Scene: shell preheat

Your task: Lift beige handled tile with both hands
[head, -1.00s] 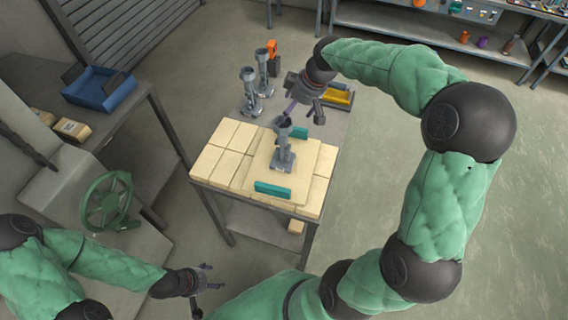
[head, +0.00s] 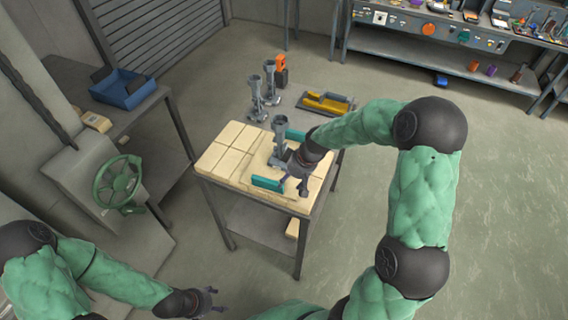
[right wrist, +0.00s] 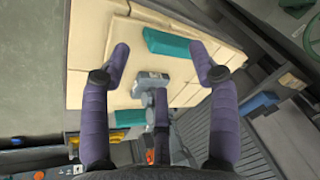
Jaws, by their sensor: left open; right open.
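The beige tile (head: 262,160) lies on the tiled top of the small table, with one teal handle (head: 268,184) at its near edge and another (head: 295,135) at its far edge. My right gripper (head: 292,184) is open just above the tile's right side, close to the near handle. In the right wrist view, its purple fingers (right wrist: 160,66) are spread, with a teal handle (right wrist: 180,45) beyond them and the grey part between. My left gripper (head: 214,302) is open and empty, low at the left, away from the table.
Floor at right is clear.

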